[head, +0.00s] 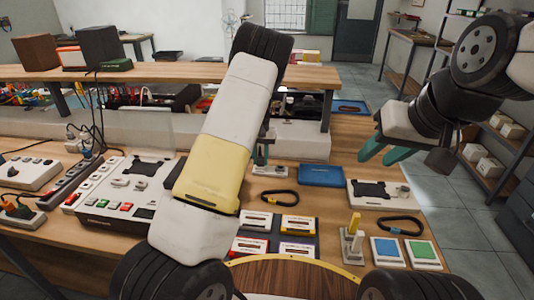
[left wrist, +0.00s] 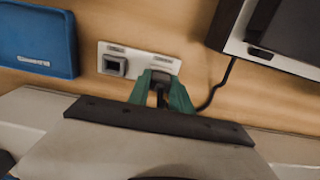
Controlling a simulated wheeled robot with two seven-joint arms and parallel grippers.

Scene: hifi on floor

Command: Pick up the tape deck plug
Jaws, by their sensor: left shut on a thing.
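In the left wrist view, the green fingers of my left gripper (left wrist: 160,92) are shut on a dark plug (left wrist: 158,98) with a black cable. The plug is at the right part of a white socket plate (left wrist: 121,51); whether it is still seated or just clear of it I cannot tell. In the head view my left arm hides most of this gripper; the plate (head: 268,171) shows beside the arm. My right gripper (head: 381,156) is open and empty above the right side of the table, its green fingers apart.
A blue tray (head: 321,175) lies right of the plate, with a black cable loop (head: 280,197) in front. Cassettes (head: 297,224), a white device (head: 378,194) and blue and green cards (head: 387,251) lie nearer. A raised wooden shelf (head: 170,76) runs behind.

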